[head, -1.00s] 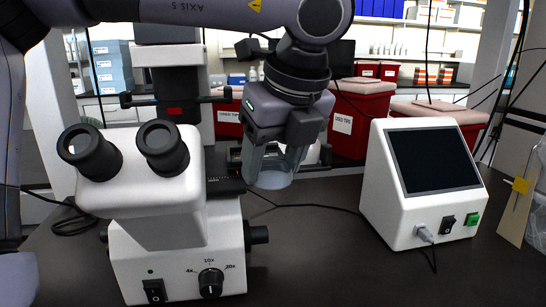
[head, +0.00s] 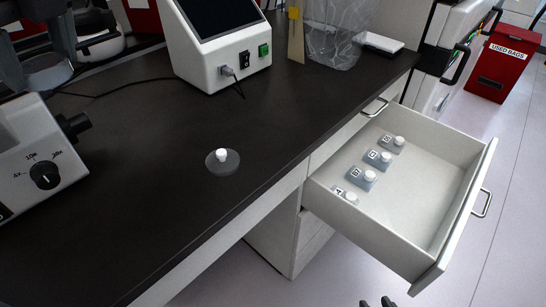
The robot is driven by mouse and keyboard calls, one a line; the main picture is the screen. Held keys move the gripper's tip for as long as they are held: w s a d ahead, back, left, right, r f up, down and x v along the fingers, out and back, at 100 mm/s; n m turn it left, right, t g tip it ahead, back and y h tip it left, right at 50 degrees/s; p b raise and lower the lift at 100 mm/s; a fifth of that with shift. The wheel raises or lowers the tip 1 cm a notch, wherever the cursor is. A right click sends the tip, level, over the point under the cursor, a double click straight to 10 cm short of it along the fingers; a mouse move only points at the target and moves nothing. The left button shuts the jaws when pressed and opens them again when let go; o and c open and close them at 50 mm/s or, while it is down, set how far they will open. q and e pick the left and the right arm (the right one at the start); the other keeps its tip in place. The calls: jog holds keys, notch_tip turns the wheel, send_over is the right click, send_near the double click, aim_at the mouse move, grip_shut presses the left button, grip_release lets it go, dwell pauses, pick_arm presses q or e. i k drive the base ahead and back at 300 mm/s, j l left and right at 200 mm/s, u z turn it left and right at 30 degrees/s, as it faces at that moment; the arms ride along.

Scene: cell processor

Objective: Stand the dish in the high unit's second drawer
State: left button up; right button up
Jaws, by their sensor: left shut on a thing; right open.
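My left gripper (head: 48,66) is at the upper left of the head view, by the microscope, cut off by my own arm and the picture's edge. It is shut on a greyish see-through round thing, likely the dish (head: 48,76); its outline is hard to make out. Only the dark fingertips of my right gripper (head: 376,302) show at the bottom edge, apart and empty, below the open drawer. A white unit (head: 436,62) with handles and coloured lights stands at the upper right; I cannot tell whether it is the high unit. Its drawers look shut.
A bench drawer (head: 414,262) is pulled out, holding several labelled flasks (head: 363,178). A clear disc (head: 222,166) with a white cap lies on the dark bench (head: 150,215). The microscope (head: 50,150) is at left, a white screen box (head: 222,65) behind.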

aim_at(412, 213)
jog(key=k+l, duration=0.95)
jog(key=l, duration=0.1)
